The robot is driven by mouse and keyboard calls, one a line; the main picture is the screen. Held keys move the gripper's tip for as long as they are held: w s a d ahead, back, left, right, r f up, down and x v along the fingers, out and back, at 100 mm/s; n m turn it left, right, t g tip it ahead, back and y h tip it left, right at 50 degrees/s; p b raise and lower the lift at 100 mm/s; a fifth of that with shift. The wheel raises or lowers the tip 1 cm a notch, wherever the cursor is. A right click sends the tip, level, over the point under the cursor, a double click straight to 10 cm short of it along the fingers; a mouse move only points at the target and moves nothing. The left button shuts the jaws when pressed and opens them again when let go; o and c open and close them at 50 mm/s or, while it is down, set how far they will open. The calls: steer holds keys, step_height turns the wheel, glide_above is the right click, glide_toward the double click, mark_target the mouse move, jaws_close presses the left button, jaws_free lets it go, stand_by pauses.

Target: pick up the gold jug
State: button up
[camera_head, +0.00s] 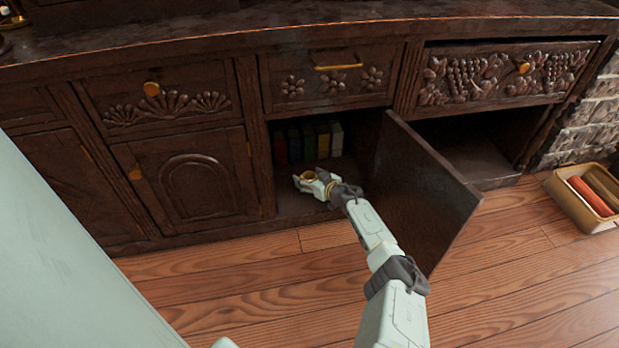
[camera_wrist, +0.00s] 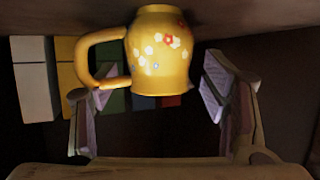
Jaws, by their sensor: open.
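The gold jug (camera_wrist: 160,55) has a flower pattern and stands inside the open cupboard compartment. In the wrist view it is at the top centre, with its handle (camera_wrist: 88,60) to the left. In the head view only a small gold part of the jug (camera_head: 308,175) shows by my gripper. My gripper (camera_head: 306,182) reaches into the compartment and is open. In the wrist view the fingers of my gripper (camera_wrist: 158,98) are spread, one below the handle and one to the right of the jug's body. I cannot tell whether either finger touches the jug.
Several coloured books (camera_head: 308,142) stand at the back of the compartment. The open cupboard door (camera_head: 420,190) juts out to the right of my arm. An open empty-looking bay (camera_head: 470,150) lies further right. A basket (camera_head: 575,208) sits on the floor at the right.

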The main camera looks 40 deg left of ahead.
steer(key=shift+c, duration=0.2)
steer(key=c, duration=1.3)
